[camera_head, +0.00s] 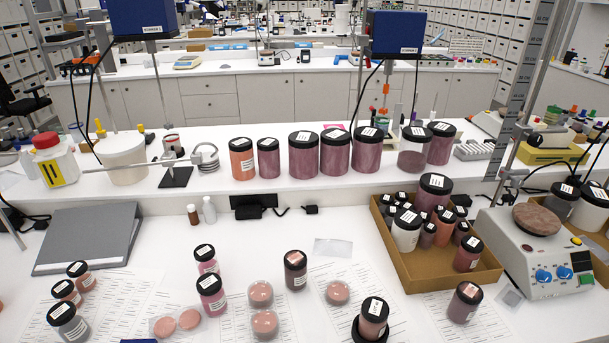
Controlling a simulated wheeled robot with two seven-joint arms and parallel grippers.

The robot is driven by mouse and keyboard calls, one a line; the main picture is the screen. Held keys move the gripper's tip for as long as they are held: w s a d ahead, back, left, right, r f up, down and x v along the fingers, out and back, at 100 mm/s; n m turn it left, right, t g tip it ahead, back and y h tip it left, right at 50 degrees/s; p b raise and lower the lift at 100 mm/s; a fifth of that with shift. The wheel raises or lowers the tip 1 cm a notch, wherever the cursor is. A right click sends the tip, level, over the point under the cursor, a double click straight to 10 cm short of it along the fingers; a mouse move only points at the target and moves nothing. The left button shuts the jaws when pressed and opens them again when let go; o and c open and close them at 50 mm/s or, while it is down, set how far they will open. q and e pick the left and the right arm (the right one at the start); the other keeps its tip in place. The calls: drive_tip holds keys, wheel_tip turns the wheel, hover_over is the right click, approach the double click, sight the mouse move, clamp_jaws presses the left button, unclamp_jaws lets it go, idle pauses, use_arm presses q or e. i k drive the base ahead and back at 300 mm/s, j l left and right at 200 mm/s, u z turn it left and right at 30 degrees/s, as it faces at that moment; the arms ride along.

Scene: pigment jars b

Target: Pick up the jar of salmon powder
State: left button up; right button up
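Neither of my grippers shows in the head view. Several clear jars with black lids hold powders in pink to purple shades, and their labels are too small to read. A large salmon-orange jar (242,160) stands upright on the raised shelf, at the left end of a row of jars. A smaller salmon-pink jar (373,319) stands at the front of the bench on a round black base. A small pinkish jar (81,276) stands at the front left. I cannot tell from labels which is the salmon powder.
A brown cardboard tray (450,275) full of jars stands right of centre, beside a hotplate stirrer (535,250). Pink jars (211,295) and round dishes (264,324) stand on paper sheets in front. A grey folder (88,238) lies at left.

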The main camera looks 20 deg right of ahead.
sight(370, 331)
drive_tip(key=z, duration=1.25)
drive_tip(key=u, duration=0.3)
drive_tip(key=l+u, duration=0.3)
drive_tip(key=l, duration=0.2)
drive_tip(key=l+u, duration=0.3)
drive_tip(key=l, duration=0.15)
drive_tip(key=k+l+u, duration=0.3)
drive_tip(key=l, duration=0.15)
drive_tip(key=i, duration=0.1)
